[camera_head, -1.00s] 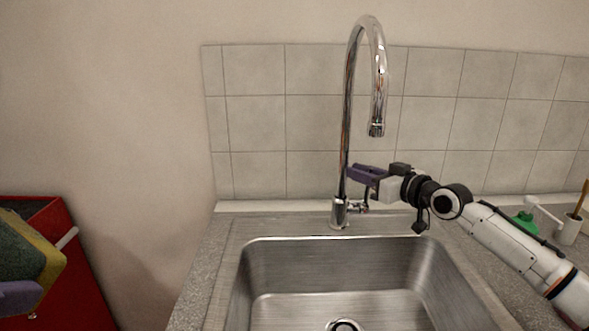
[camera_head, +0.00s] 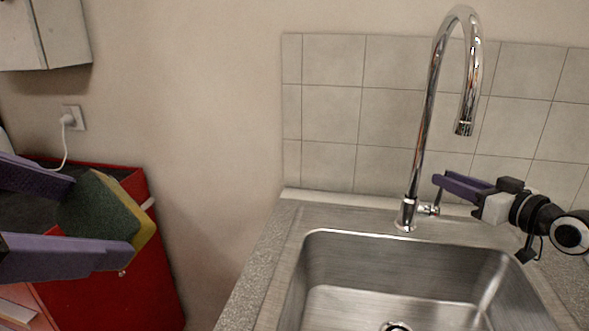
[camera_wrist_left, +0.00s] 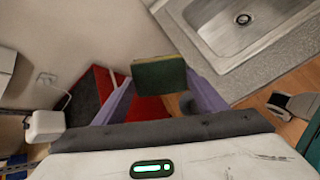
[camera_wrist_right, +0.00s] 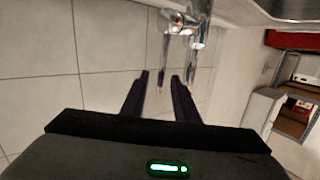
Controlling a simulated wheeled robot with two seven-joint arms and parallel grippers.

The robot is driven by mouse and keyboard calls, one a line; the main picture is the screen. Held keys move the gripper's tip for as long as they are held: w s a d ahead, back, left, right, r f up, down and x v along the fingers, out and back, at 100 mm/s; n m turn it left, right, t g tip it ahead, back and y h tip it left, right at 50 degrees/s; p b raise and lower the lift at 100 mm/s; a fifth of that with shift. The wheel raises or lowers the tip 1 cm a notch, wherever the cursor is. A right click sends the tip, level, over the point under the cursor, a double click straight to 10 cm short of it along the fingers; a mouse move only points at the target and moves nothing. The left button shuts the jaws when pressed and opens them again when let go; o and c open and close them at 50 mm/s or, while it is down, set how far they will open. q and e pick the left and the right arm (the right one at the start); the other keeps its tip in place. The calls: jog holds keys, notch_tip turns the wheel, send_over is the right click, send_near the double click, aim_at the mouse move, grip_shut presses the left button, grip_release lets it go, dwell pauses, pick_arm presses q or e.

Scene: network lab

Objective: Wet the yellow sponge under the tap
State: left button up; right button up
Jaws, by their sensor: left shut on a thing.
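The sponge (camera_head: 103,217), yellow with a dark green side, is at the left of the head view, away from the sink. My left gripper (camera_head: 101,216) is shut on it, one purple finger on each side. In the left wrist view the sponge (camera_wrist_left: 159,75) sits between the fingertips, outside the sink's edge. The chrome tap (camera_head: 427,130) arches over the steel sink (camera_head: 345,262); no water shows at its spout. My right gripper (camera_head: 441,192) is beside the tap's base at the small side lever (camera_head: 428,209). In the right wrist view its fingers (camera_wrist_right: 160,80) are apart, with the lever between or just beyond them.
A red bin (camera_head: 160,270) stands behind and below the sponge, left of the counter. The counter's speckled left edge (camera_head: 255,270) lies between sponge and sink. The basin is empty, with a drain (camera_head: 396,327). A wall socket (camera_head: 73,118) with a plug is at upper left.

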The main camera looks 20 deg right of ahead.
jog(key=shift+s+d+r, duration=0.1)
jog(key=shift+s+r, duration=0.05)
jog(key=shift+s, duration=0.8)
jog(key=shift+s+d+r, duration=0.1)
jog(key=shift+s, duration=0.9)
jog(key=shift+s+d+r, duration=0.1)
jog(key=shift+s+r, duration=0.05)
jog(key=shift+s, duration=0.8)
